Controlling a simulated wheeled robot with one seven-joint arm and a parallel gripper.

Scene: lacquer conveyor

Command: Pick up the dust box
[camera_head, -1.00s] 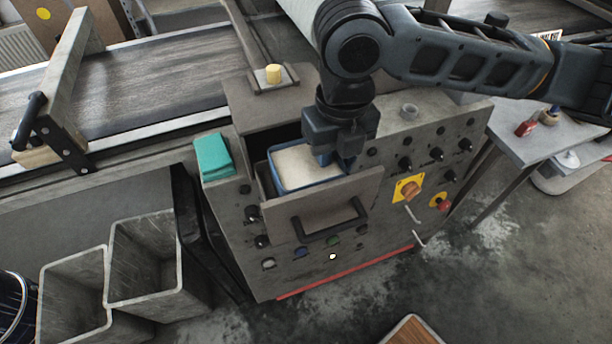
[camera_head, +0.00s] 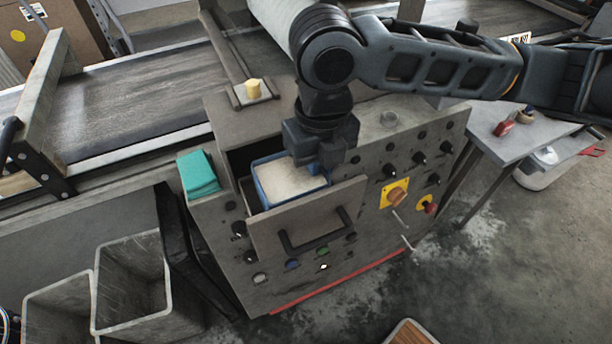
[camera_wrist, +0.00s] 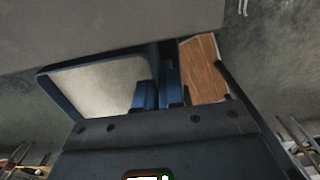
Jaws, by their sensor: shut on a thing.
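The dust box (camera_head: 262,183) is an open blue box filled with pale, beige dust. In the head view it sits in the open drawer (camera_head: 320,222) of the grey control cabinet, low behind the drawer's front. My gripper (camera_head: 322,163) is over its right side, pointing down, and is shut on its rim. In the wrist view the dust box (camera_wrist: 60,75) shows at the left, with my gripper's fingers (camera_wrist: 158,92) at its right edge. The fingertips are partly hidden in the head view, and I cannot tell whether the box touches the drawer floor.
The drawer's front with its dark handle stands before the box. Knobs and switches cover the panel. Grey bins (camera_head: 135,290) stand at lower left, a side table (camera_head: 505,135) at right.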

